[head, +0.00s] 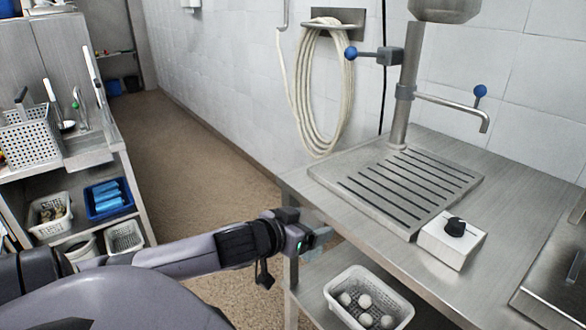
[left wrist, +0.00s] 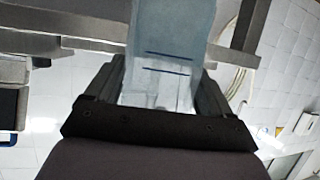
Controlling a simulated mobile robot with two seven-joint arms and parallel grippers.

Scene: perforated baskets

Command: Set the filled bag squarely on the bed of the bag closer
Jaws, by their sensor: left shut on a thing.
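My left gripper (head: 308,238) is beside the near left edge of the steel table, around the height of its top. In the left wrist view the gripper (left wrist: 157,85) is shut on a pale blue, translucent bag (left wrist: 172,40) with two dark lines across it. In the head view the bag shows only as a small pale patch beyond the fingers. What fills it cannot be made out. No bag closer is clearly recognisable; a slotted metal plate (head: 400,190) with a column lies on the table, and a flat steel unit (head: 553,285) is cut off at right. My right gripper is out of view.
A white box with a black knob (head: 453,240) sits at the plate's near corner. A white basket (head: 345,306) with several pale balls is below. Shelves stand at left.

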